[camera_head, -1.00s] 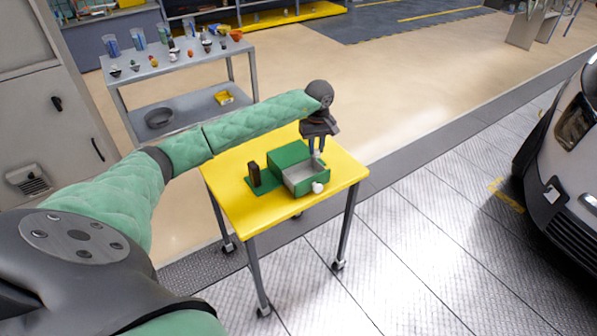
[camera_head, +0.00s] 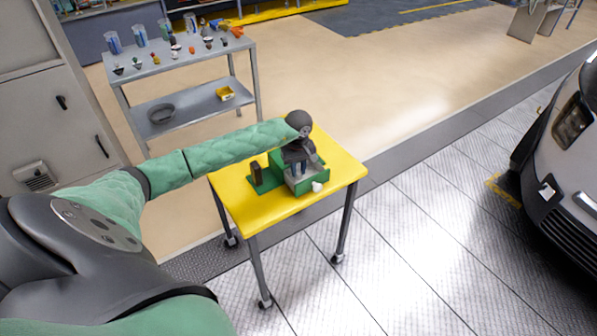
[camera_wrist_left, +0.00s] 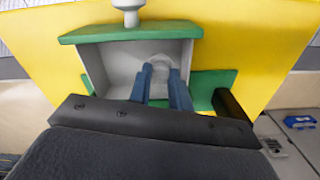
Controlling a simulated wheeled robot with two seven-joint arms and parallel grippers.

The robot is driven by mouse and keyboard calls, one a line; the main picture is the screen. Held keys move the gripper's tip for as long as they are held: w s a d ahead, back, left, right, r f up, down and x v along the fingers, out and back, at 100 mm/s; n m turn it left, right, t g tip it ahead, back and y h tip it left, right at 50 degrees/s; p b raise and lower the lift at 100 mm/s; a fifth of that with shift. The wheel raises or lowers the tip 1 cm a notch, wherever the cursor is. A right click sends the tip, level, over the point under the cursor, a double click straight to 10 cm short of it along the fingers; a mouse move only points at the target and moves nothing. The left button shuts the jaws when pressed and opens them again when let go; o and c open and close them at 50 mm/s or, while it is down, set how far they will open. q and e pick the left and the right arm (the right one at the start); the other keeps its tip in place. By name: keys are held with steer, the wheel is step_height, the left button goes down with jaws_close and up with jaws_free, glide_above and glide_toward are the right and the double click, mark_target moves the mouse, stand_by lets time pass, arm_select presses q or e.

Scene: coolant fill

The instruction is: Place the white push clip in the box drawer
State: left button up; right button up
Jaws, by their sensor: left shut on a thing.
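The green box (camera_head: 277,162) stands on the yellow table with its drawer (camera_head: 307,184) pulled open and its pale knob (camera_head: 317,187) facing out. In the left wrist view the drawer's grey inside (camera_wrist_left: 110,70) lies beneath my left gripper (camera_wrist_left: 160,72). The gripper's blue-grey fingers point down into the drawer, shut on the white push clip (camera_wrist_left: 161,60), which shows only as a pale shape at the fingertips. I cannot tell whether the clip touches the drawer floor. In the head view the left gripper (camera_head: 298,172) covers part of the drawer and hides the clip. My right gripper is not in view.
A dark upright block (camera_head: 256,174) stands on a green base left of the box. The yellow table top (camera_head: 262,203) is otherwise clear. A grey cart (camera_head: 185,105) with several small parts stands behind, and a car (camera_head: 565,150) is at the right.

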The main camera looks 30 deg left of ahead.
arm_select(q)
steer(key=shift+f+p, duration=0.5)
steer(key=shift+f, duration=0.65)
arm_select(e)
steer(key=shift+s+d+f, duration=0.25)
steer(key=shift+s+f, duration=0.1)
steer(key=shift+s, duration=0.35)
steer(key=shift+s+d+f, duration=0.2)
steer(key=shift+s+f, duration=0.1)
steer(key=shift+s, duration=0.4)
arm_select(q)
steer(key=shift+f, duration=0.1)
steer(key=o, duration=0.5)
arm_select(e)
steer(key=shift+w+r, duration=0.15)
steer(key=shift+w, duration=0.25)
arm_select(q)
steer(key=shift+r, duration=0.2)
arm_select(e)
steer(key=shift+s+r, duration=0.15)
